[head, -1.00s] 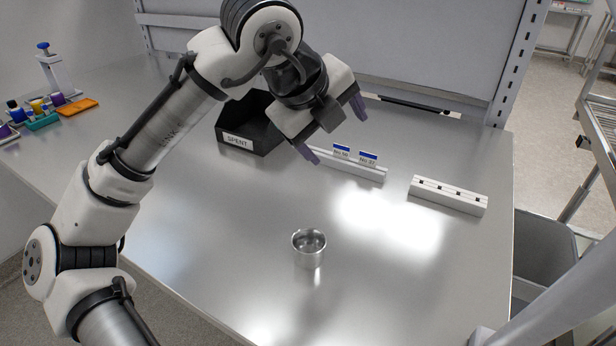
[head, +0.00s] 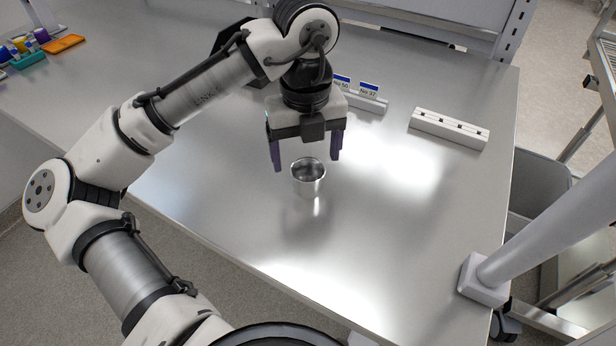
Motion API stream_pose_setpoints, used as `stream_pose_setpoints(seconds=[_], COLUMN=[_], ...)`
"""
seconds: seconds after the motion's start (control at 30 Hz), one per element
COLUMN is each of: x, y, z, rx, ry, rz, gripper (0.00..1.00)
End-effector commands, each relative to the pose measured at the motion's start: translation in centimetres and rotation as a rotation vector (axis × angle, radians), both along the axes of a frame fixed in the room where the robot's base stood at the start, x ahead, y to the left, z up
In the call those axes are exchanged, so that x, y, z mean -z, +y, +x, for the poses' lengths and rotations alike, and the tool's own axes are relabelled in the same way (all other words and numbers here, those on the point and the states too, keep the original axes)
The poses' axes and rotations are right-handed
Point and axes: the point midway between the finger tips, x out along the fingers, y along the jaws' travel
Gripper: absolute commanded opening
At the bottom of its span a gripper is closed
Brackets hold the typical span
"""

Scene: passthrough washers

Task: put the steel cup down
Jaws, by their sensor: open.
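The steel cup (head: 309,179) stands upright on the steel table (head: 235,205), near the middle of the head view. My gripper (head: 306,164) points down with its two purple fingers spread apart. It is open and its fingertips appear just behind or above the cup's rim. I cannot tell the exact height of the fingertips over the cup. Nothing is held between the fingers.
A white slotted block (head: 449,129) lies at the right of the table. A rail with blue-topped number labels (head: 368,89) is behind my gripper. A teal rack (head: 28,60) and an orange item (head: 64,43) are far left. The table front is clear.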

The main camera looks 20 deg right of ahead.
Motion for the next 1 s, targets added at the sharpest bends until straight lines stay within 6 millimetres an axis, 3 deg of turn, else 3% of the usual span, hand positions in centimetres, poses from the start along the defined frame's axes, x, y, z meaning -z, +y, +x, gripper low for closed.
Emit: stream_pose_setpoints(seconds=[0.3, 0.6, 1.0], x=[4.2, 4.9, 4.8], y=[-0.3, -0.3, -0.3], z=[-0.1, -0.1, -0.1], rx=[0.001, 0.002, 0.001], ry=[0.002, 0.0, 0.0], rz=[0.001, -0.001, -0.001], gripper=[0.8, 0.8, 0.29])
